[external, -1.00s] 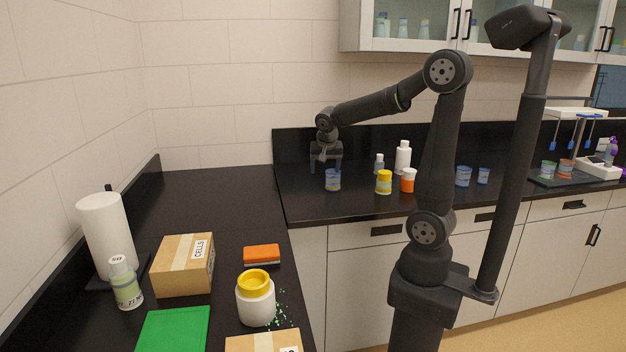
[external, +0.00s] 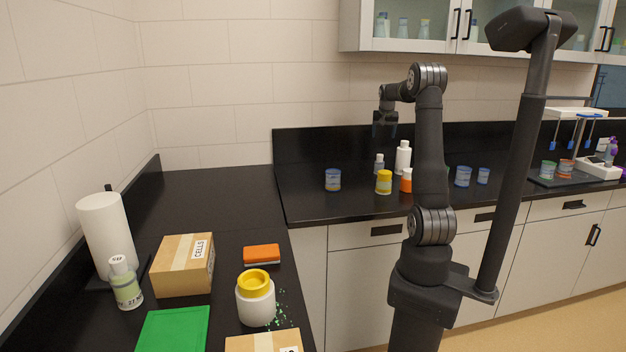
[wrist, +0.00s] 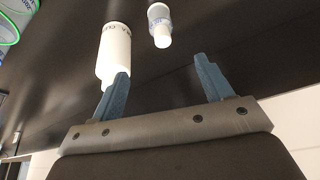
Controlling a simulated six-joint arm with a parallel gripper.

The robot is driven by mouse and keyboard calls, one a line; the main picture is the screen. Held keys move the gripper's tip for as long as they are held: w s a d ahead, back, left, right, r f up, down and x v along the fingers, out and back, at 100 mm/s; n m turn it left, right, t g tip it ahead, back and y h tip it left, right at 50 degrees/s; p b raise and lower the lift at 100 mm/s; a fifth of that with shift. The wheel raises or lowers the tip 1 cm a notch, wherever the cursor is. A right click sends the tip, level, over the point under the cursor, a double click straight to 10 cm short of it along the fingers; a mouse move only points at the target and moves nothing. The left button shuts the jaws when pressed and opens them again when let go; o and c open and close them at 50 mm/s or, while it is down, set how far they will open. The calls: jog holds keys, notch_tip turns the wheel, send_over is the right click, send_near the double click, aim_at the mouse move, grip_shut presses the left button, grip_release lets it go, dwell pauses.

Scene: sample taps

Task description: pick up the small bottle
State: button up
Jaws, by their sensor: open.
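The small bottle (external: 379,164), greyish with a pale cap, stands upright on the black counter, left of a taller white bottle (external: 403,158). My gripper (external: 384,133) is above the small bottle in the external view, pointing down, open and empty. In the wrist view the small bottle (wrist: 160,24) is at the top, beyond the gap between the blue fingers of my gripper (wrist: 162,68). The white bottle (wrist: 114,52) is to its left there, and the left finger overlaps its lower end.
A blue cup (external: 333,180) is to the left; two more (external: 463,176) are to the right.

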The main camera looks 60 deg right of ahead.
aim_at(380, 155)
jog(key=x, duration=1.2)
jog(key=shift+s+d, duration=0.15)
jog(key=shift+d, duration=0.1)
jog(key=shift+w+x, duration=0.2)
jog(key=shift+x, duration=1.15)
jog(key=shift+w+x, duration=0.25)
jog(key=shift+x, duration=1.05)
jog(key=shift+d+r, duration=0.1)
jog(key=c, duration=1.1)
